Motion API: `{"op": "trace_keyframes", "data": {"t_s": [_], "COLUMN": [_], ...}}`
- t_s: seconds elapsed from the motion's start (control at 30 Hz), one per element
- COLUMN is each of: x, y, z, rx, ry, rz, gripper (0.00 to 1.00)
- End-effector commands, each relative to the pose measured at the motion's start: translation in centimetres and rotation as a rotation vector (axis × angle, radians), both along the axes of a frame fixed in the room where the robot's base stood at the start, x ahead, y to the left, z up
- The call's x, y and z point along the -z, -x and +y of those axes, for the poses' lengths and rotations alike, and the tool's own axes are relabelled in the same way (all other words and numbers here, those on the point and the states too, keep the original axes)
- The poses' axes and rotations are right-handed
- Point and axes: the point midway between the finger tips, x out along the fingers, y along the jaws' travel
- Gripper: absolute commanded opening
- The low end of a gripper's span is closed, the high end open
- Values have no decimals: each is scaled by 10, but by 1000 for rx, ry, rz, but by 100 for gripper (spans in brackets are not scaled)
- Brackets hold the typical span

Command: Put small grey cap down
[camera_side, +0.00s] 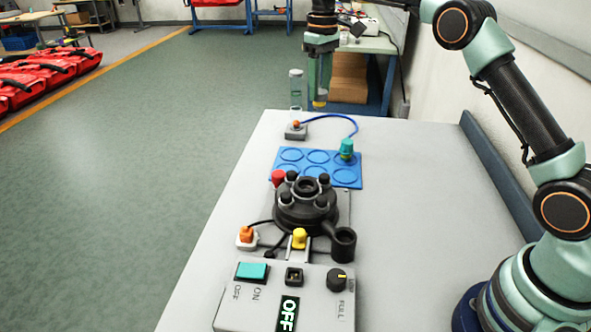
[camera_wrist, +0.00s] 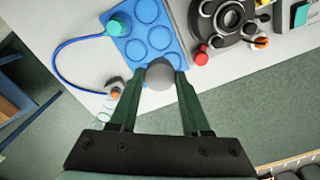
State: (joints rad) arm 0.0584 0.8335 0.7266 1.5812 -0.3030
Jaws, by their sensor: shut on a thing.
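The small grey cap (camera_wrist: 160,74) is a round grey piece between the fingertips of my gripper (camera_wrist: 160,82) in the wrist view. My gripper is shut on it. In the side view my gripper (camera_side: 319,102) points down, above the far end of the table, beyond the blue tray (camera_side: 317,170). The cap is hard to make out there; only a small yellowish spot shows at the fingertips. The blue tray has several round recesses and also shows in the wrist view (camera_wrist: 152,38), just beyond the cap. A teal piece (camera_side: 346,149) stands at the tray's right back corner.
A clear vial (camera_side: 296,88) stands near the table's far edge, left of my gripper. A grey block with an orange knob (camera_side: 296,131) sits nearby, with a blue cord (camera_side: 335,117). A black round device (camera_side: 305,210) and a control box (camera_side: 270,300) stand nearer.

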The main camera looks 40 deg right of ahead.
Motion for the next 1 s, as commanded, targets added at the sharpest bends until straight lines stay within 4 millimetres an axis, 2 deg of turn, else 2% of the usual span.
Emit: {"op": "trace_keyframes", "data": {"t_s": [0.13, 0.5, 0.6, 0.87, 1.0], "x": [27, 117, 136, 156, 172], "y": [2, 1, 1, 1, 1], "z": [0, 0, 0, 0, 0], "rx": [0, 0, 0, 0, 0], "ry": [0, -1, 0, 0, 0], "rz": [6, 5, 5, 1, 4], "gripper": [0, 0, 0, 0, 0]}}
